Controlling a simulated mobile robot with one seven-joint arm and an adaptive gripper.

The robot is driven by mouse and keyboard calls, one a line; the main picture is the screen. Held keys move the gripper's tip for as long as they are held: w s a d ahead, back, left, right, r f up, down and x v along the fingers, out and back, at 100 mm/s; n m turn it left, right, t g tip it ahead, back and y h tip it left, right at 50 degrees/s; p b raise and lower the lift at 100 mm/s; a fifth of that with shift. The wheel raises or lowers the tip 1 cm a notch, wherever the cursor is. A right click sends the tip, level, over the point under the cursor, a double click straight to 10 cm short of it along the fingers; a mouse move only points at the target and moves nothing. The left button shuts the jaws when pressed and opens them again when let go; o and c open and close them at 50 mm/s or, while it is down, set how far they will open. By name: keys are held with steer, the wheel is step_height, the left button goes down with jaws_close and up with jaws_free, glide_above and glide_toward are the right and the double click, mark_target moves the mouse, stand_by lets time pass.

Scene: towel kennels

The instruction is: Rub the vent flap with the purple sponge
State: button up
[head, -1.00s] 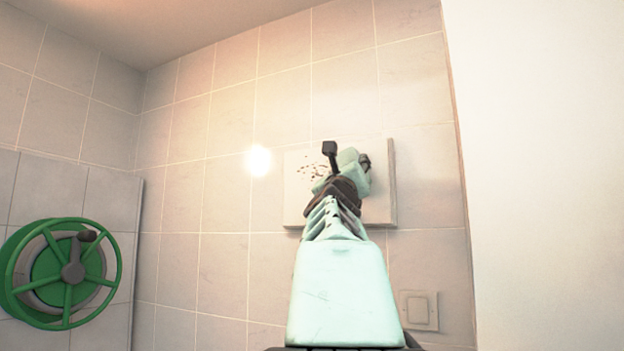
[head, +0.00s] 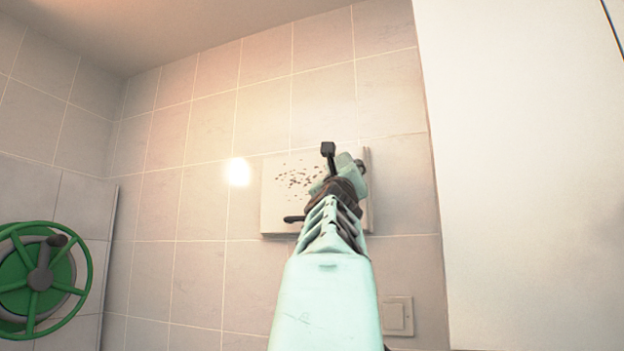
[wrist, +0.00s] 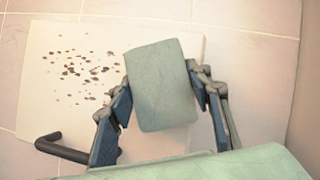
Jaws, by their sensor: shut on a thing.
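The vent flap (head: 277,208) is a pale square panel on the tiled wall, with dark specks on its left and middle part and a dark handle at its lower left. It also fills much of the wrist view (wrist: 45,100). My gripper (head: 343,162) is in front of the flap's right half, shut on a pale green block (wrist: 163,85), seemingly the sponge. The block looks green, and nothing purple shows. It sits right of most of the specks. I cannot tell whether it touches the flap. My arm hides the flap's lower right part.
A light switch (head: 398,317) is below and right of the flap. A plain white surface (head: 530,180) stands close on the right. The tiled wall left of the flap is clear.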

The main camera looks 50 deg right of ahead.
mark_target(321, 169)
steer(key=shift+w+a+p, duration=0.9)
steer(key=shift+w+p, duration=0.45)
steer(key=shift+w, duration=1.9)
steer(key=shift+w+a+p, duration=0.9)
steer(key=shift+w+p, duration=0.5)
steer(key=shift+w, duration=1.8)
steer(key=shift+w+a+p, duration=0.9)
steer(key=shift+w+p, duration=0.45)
steer(key=shift+w, duration=1.9)
steer(key=shift+a+r+p, duration=0.1)
steer(key=shift+r+p, duration=0.3)
steer(key=shift+r, duration=0.15)
steer(key=shift+s+d+f+b, duration=0.1)
steer(key=shift+s+d+b, duration=0.05)
steer(key=shift+s+b, duration=0.35)
steer(key=shift+s+d+f+b, duration=0.15)
steer(key=shift+s+b, duration=0.2)
steer(key=shift+s, duration=0.25)
steer(key=shift+s+d+r+b, duration=0.1)
steer(key=shift+s+d+b, duration=0.45)
steer(key=shift+s, duration=0.75)
steer(key=shift+s+d+r+b, duration=0.1)
steer(key=shift+s+d+b, duration=0.2)
steer(key=shift+s+b, duration=0.7)
steer(key=shift+s+d+r+b, duration=0.1)
steer(key=shift+s+d+b, duration=0.3)
steer(key=shift+s, duration=1.2)
